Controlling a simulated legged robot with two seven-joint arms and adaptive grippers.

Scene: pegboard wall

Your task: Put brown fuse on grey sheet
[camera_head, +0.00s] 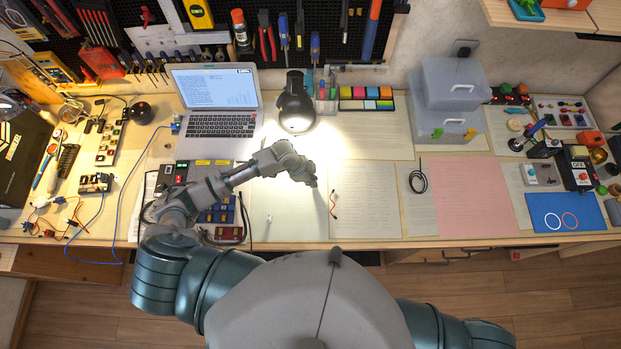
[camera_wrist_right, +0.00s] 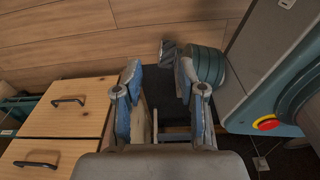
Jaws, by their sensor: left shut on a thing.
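My left gripper (camera_head: 312,182) is over the sheets in the middle of the bench, pointing down and to the right. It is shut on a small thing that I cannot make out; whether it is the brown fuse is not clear. Below it lies a pale grey-green sheet (camera_head: 290,222), with a lined pale sheet (camera_head: 365,222) to its right. I cannot tell for sure which is the grey sheet. A tiny white thing (camera_head: 268,218) is on the grey-green sheet. My right gripper (camera_wrist_right: 160,88) is open and empty in the right wrist view, above the floor near drawers.
A case with coloured pieces (camera_head: 222,213) lies partly under my left arm. A laptop (camera_head: 215,105) and a lit lamp (camera_head: 296,105) stand behind. A red and black wire (camera_head: 332,204) lies right of the gripper. A pink sheet (camera_head: 475,195) is clear.

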